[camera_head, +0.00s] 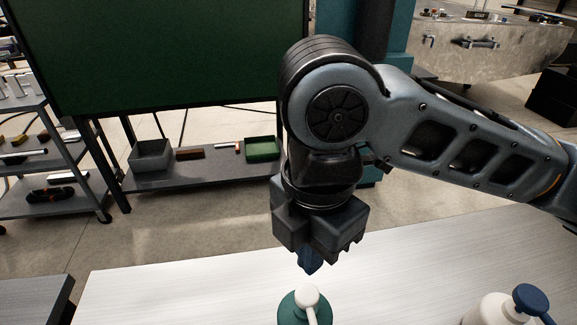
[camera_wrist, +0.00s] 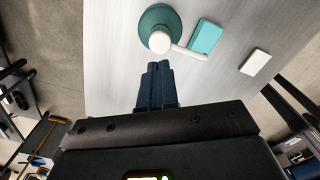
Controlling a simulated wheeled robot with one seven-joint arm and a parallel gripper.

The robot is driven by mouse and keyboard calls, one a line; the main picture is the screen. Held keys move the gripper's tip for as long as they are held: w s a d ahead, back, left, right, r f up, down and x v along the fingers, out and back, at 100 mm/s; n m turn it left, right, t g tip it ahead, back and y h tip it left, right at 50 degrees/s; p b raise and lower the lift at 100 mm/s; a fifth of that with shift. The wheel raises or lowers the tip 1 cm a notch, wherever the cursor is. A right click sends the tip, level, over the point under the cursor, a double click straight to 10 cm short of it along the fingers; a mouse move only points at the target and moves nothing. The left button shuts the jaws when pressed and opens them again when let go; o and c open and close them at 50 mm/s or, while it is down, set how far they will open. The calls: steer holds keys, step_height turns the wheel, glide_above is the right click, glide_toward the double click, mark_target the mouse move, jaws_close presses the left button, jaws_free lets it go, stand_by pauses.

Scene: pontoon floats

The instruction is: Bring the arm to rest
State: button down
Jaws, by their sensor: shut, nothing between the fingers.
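My arm reaches in from the right in the head view and bends down at the elbow. My gripper (camera_head: 309,268) points down above the light tabletop (camera_head: 190,290), just behind a green pump bottle with a white pump head (camera_head: 307,296). In the wrist view my gripper (camera_wrist: 157,68) has its two blue fingers together with nothing between them. The green bottle (camera_wrist: 158,18) stands just beyond the fingertips there, apart from them as far as I can tell.
A white bottle with a blue pump (camera_head: 490,310) stands at the table's right. A teal block (camera_wrist: 205,36) and a white block (camera_wrist: 255,62) lie on the table. A green board (camera_head: 160,50), a low shelf (camera_head: 200,172) and a cart (camera_head: 50,150) stand behind.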

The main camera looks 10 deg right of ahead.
steer(key=a+r+m+t+y, duration=0.2)
steer(key=a+r+m+y, duration=0.1)
steer(key=a+y, duration=0.55)
steer(key=a+r+m+t+y, duration=0.1)
steer(key=a+r+m+y, duration=0.35)
steer(key=a, duration=0.65)
steer(key=s+d+f+m+t+h+b, duration=0.1)
steer(key=s+d+f+m+t+h, duration=0.3)
steer(key=d+f+m+t, duration=0.4)
steer(key=s+d+f+m+t+h, duration=0.35)
steer(key=d+f+m, duration=0.35)
steer(key=d+m, duration=0.35)
steer(key=s+d+f+n+h, duration=0.1)
steer(key=s+d+h, duration=0.4)
steer(key=s+d, duration=1)
steer(key=s+n, duration=0.1)
steer(key=s, duration=0.3)
steer(key=shift+f, duration=0.3)
steer(key=shift+a+h, duration=0.1)
steer(key=shift+h, duration=0.15)
